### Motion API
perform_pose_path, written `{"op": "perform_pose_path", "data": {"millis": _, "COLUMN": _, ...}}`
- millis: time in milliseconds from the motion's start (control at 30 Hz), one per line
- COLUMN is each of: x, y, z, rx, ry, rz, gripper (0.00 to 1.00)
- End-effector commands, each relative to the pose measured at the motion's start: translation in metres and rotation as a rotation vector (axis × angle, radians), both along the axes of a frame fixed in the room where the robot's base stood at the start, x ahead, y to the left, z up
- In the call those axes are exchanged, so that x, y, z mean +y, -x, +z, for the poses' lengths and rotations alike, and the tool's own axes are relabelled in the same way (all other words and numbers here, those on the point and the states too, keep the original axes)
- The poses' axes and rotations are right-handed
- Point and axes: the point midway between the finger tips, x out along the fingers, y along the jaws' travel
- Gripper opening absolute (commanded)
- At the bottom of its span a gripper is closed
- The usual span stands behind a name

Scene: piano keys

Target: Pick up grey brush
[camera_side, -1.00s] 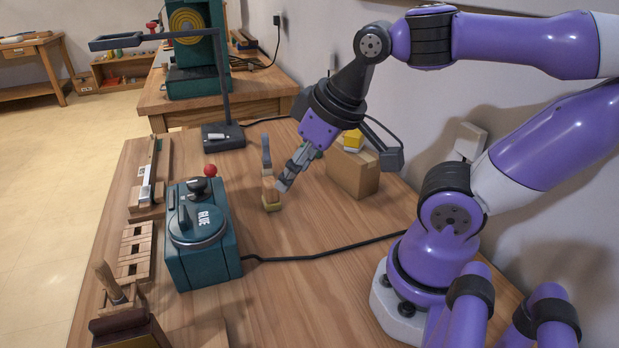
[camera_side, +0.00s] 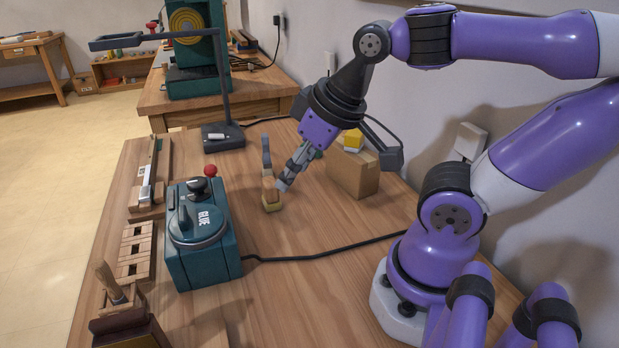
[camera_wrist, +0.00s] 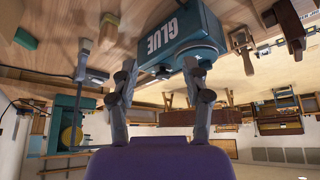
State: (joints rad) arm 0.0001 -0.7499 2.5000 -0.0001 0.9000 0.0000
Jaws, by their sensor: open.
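Whether a finger touches the brush cannot be told.
A teal glue machine (camera_side: 203,240) stands left of the brush, its black cable (camera_side: 320,253) crossing the bench. A cardboard box (camera_side: 352,177) with a yellow item (camera_side: 353,138) on it stands behind my gripper. A dark lamp (camera_side: 222,135) stands at the back. A wooden block with holes (camera_side: 136,252) lies at the left edge.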

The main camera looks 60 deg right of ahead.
Motion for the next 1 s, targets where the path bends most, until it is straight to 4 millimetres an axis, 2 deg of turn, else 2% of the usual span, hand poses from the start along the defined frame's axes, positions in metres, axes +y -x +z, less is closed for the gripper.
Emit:
{"op": "perform_pose_path", "data": {"millis": 167, "x": -0.001, "y": -0.001, "z": 0.001, "rx": 0.001, "ry": -0.001, "rz": -0.005, "gripper": 0.55}}
{"op": "perform_pose_path", "data": {"millis": 267, "x": -0.008, "y": -0.012, "z": 0.007, "rx": 0.009, "ry": -0.003, "rz": -0.055, "gripper": 0.55}}
{"op": "perform_pose_path", "data": {"millis": 333, "x": -0.019, "y": -0.027, "z": 0.014, "rx": 0.022, "ry": -0.007, "rz": -0.128, "gripper": 0.55}}
{"op": "perform_pose_path", "data": {"millis": 500, "x": -0.069, "y": -0.085, "z": 0.026, "rx": 0.058, "ry": -0.023, "rz": -0.405, "gripper": 0.55}}
{"op": "perform_pose_path", "data": {"millis": 600, "x": -0.104, "y": -0.117, "z": 0.022, "rx": 0.075, "ry": -0.032, "rz": -0.574, "gripper": 0.55}}
{"op": "perform_pose_path", "data": {"millis": 700, "x": -0.137, "y": -0.142, "z": 0.012, "rx": 0.085, "ry": -0.038, "rz": -0.717, "gripper": 0.55}}
{"op": "perform_pose_path", "data": {"millis": 833, "x": -0.166, "y": -0.159, "z": -0.002, "rx": 0.092, "ry": -0.042, "rz": -0.844, "gripper": 0.55}}
{"op": "perform_pose_path", "data": {"millis": 1000, "x": -0.183, "y": -0.168, "z": -0.016, "rx": 0.095, "ry": -0.043, "rz": -0.907, "gripper": 0.55}}
